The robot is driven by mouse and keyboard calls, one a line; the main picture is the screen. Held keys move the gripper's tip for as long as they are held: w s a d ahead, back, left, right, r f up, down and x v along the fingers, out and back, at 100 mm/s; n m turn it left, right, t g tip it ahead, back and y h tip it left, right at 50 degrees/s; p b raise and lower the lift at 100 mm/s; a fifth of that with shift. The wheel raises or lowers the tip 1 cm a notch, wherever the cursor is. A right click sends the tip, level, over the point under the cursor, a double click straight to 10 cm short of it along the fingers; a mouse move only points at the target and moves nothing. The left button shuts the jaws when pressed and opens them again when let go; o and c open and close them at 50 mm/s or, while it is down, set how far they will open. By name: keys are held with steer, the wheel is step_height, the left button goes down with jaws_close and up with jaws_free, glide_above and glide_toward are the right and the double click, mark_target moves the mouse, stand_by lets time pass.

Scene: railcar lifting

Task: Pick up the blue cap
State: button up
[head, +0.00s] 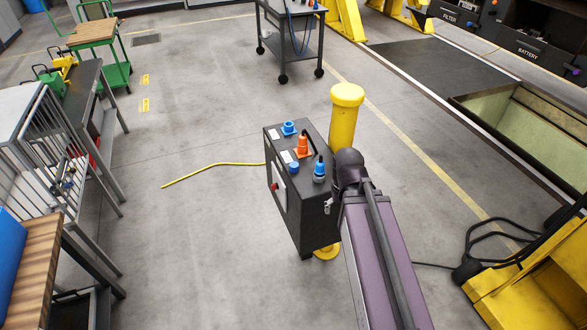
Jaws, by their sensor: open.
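Several blue and orange fittings sit on top of a black box (312,215). A blue round piece (288,128) is at its back left, and a small blue piece (294,168) is nearer the front. A blue-topped piece with a grey lower part (319,170) stands upright at the front right. I cannot tell which of these is the blue cap. My purple arm comes in from the bottom and ends in a dark joint just right of the box top.
An orange plug (302,147) stands among the blue pieces. A yellow post (346,115) rises close behind the box. A yellow cable (210,168) lies on the floor to its left. A cart (290,40) stands farther back. The floor left of the box is mostly clear.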

stand_by(0.3)
step_height(320, 180, down, 8)
steer(key=b, duration=0.7)
steer(key=shift+r+b, duration=0.15)
steer(key=shift+b, duration=0.2)
steer(key=c, duration=0.4)
steer(key=shift+o, duration=0.2)
